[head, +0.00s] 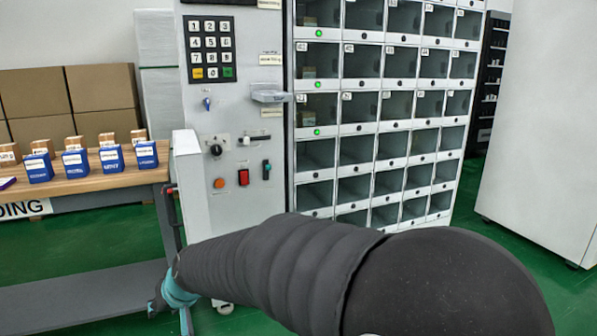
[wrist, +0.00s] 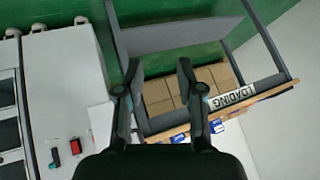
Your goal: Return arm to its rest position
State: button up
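In the wrist view my gripper (wrist: 158,70) is open, with its two dark fingers spread apart and nothing between them. The vending machine's grey control panel (head: 232,160) stands behind the arm. The same cabinet (wrist: 65,75) shows at the left of the wrist view.
A locker wall (head: 375,110) with several small doors stands right of the panel; three green lights show. A wooden table (head: 100,182) at left holds several blue boxes (head: 75,163). Cardboard boxes (head: 100,88) stand behind it. Green floor (head: 105,235) is open in places.

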jog(key=s+d+r+m+h, duration=0.1)
jog(key=s+d, duration=0.4)
jog(key=d, duration=1)
jog(key=s+d+r+m+t+h, duration=0.1)
jog(key=s+d, duration=0.4)
jog(key=d, duration=1.1)
jog(key=s+d+r+m+h, duration=0.3)
jog(key=s+d+m+h, duration=0.2)
jog(key=d, duration=1.1)
jog(key=shift+s+d+t, duration=0.15)
jog(key=shift+s+t, duration=0.25)
jog(key=shift+s, duration=0.2)
